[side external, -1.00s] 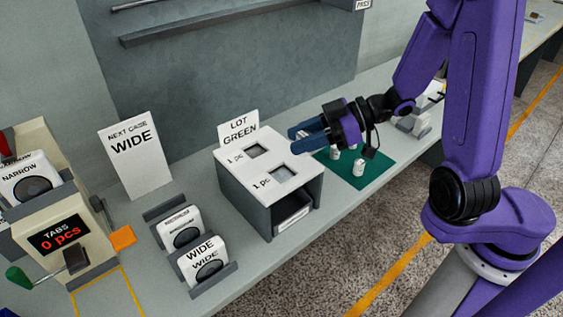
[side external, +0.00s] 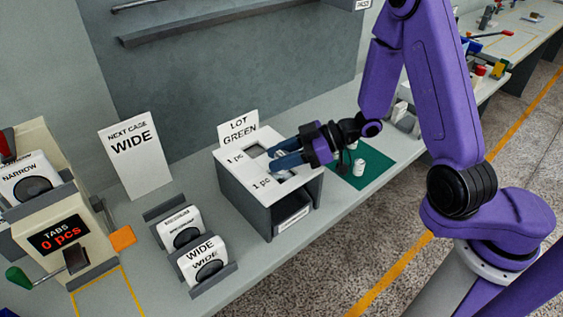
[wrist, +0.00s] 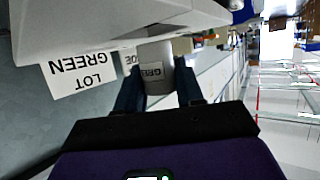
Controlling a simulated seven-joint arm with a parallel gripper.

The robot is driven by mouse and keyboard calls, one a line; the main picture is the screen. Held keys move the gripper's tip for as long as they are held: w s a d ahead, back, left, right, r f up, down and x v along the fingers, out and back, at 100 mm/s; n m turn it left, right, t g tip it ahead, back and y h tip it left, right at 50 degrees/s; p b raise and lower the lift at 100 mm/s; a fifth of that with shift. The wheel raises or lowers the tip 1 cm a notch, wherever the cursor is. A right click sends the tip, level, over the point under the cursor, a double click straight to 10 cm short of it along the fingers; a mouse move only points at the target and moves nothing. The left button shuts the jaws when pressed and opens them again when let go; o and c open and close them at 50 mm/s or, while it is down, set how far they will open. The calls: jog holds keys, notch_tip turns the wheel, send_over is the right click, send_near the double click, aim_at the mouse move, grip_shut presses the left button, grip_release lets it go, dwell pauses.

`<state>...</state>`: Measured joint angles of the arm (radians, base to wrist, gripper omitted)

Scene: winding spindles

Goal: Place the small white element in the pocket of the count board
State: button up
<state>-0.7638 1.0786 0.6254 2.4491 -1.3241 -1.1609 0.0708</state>
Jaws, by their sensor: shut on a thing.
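The count board (side external: 235,178) is a grey box with a white top, two square pockets and "1 pc" printed beside each. My gripper (side external: 273,160) is over the board's top, with its blue fingers pointing left across the pocket area. In the wrist view my gripper (wrist: 157,85) is shut on a small white cylindrical element (wrist: 155,56) with a printed label, held between the two fingers. In the side view the fingers mostly hide the held element and partly cover the pockets. I cannot tell whether the element touches the board.
A "LOT GREEN" card (side external: 238,129) stands behind the board, also seen in the wrist view (wrist: 82,75). A green mat (side external: 378,172) to the right bears other white elements (side external: 359,168). Racked "WIDE" pieces (side external: 204,258) and a "TABS 0 pcs" counter (side external: 62,237) stand left.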

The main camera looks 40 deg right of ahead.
jog(key=shift+f, duration=0.95)
jog(key=shift+f, duration=0.2)
jog(key=o, duration=1)
jog(key=shift+r, duration=0.1)
jog(key=shift+r, duration=0.15)
jog(key=v, duration=1.2)
jog(key=shift+w, duration=0.1)
